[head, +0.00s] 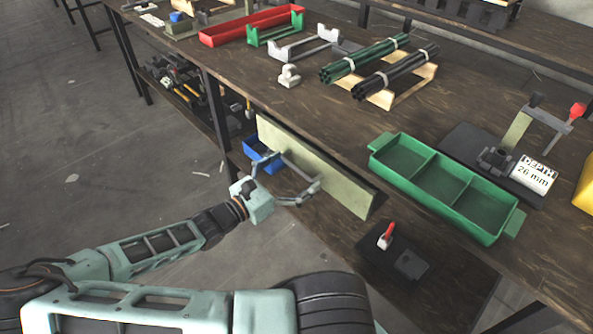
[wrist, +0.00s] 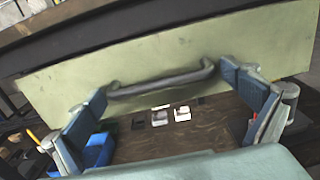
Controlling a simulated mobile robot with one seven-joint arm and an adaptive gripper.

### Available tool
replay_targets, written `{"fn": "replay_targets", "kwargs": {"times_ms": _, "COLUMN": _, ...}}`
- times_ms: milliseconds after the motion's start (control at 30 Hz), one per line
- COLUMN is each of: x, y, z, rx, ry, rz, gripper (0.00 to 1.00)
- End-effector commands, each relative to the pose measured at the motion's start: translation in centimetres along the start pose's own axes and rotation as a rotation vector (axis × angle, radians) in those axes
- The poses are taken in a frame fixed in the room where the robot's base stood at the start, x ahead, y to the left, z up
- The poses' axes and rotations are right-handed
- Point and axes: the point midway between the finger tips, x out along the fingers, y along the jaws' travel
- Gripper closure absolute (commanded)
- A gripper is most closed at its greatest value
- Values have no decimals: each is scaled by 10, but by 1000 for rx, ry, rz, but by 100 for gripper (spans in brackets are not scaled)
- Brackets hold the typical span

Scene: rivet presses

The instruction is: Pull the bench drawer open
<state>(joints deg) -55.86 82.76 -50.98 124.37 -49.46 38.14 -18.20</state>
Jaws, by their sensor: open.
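The bench drawer has a pale green front panel (head: 335,172) under the bench top; it fills the upper middle of the wrist view (wrist: 130,58). Whether it stands slightly out is hard to tell. A dark grey bar handle (wrist: 160,83) crosses the panel. My gripper (head: 290,178) is open in front of the panel. In the wrist view my gripper (wrist: 165,82) has one finger near each end of the handle, with the bar spanning between them. Whether the fingertips touch the handle or panel is not clear. Nothing is held.
A green three-part tray (head: 432,180) stands on the bench near its edge, right of the drawer. A blue bin (head: 258,150) sits below, left of the panel. A dark block with a red lever (head: 388,237) is on the lower shelf. A bench leg (head: 215,110) stands left; open floor lies beyond.

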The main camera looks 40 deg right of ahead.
Motion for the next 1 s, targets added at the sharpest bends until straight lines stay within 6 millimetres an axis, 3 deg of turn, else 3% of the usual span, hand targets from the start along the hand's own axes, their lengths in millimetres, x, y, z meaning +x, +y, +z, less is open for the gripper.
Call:
{"fn": "replay_targets", "kwargs": {"times_ms": 267, "x": 2, "y": 0, "z": 0, "rx": 0, "ry": 1, "rz": 0, "gripper": 0}}
{"fn": "replay_targets", "kwargs": {"times_ms": 700, "x": 2, "y": -1, "z": 0, "rx": 0, "ry": 0, "rz": -2, "gripper": 47}}
{"fn": "replay_targets", "kwargs": {"times_ms": 1000, "x": -10, "y": -1, "z": 2, "rx": 0, "ry": 2, "rz": -1, "gripper": 50}}
